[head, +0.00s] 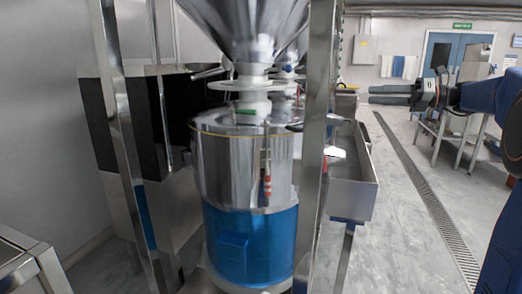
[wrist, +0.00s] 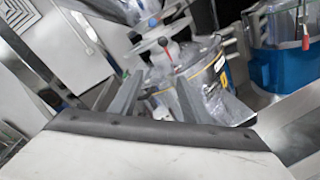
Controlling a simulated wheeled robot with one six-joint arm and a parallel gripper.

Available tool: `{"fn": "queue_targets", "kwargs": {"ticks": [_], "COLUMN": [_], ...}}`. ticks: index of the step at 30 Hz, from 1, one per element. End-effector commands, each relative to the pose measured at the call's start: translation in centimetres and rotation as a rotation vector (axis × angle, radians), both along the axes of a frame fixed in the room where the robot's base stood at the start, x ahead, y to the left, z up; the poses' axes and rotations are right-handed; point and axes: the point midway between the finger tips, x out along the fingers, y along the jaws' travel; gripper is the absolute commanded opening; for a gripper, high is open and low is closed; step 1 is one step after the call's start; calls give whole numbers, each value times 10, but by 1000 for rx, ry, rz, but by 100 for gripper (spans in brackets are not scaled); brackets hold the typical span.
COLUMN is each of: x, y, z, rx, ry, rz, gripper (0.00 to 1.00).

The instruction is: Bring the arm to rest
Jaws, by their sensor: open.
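My gripper (head: 371,95) is at the right of the head view, on the end of my dark blue arm. It points left, level, in front of the far wall and right of the steel frame. Its dark fingers overlap in this view. In the wrist view my gripper (wrist: 156,100) shows two grey fingers standing apart, with nothing held between them. The grinder machine (head: 243,165), a steel drum with a blue lower part, stands left of my gripper and apart from it.
A steel post (head: 316,150) stands before the grinder's right side. A steel tray (head: 352,195) juts out beside it. A floor drain (head: 425,195) runs along open floor at the right. A steel table (head: 462,130) and blue doors (head: 455,52) are farther back.

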Motion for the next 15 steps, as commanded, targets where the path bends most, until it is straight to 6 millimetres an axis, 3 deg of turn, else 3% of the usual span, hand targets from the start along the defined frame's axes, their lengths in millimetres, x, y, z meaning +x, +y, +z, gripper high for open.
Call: {"fn": "queue_targets", "kwargs": {"ticks": [8,15], "x": [-26,-73], "y": [38,85], "z": [-21,-59], "rx": [-165,-417], "ry": [-83,-223], "rz": [23,94], "gripper": [43,43]}}
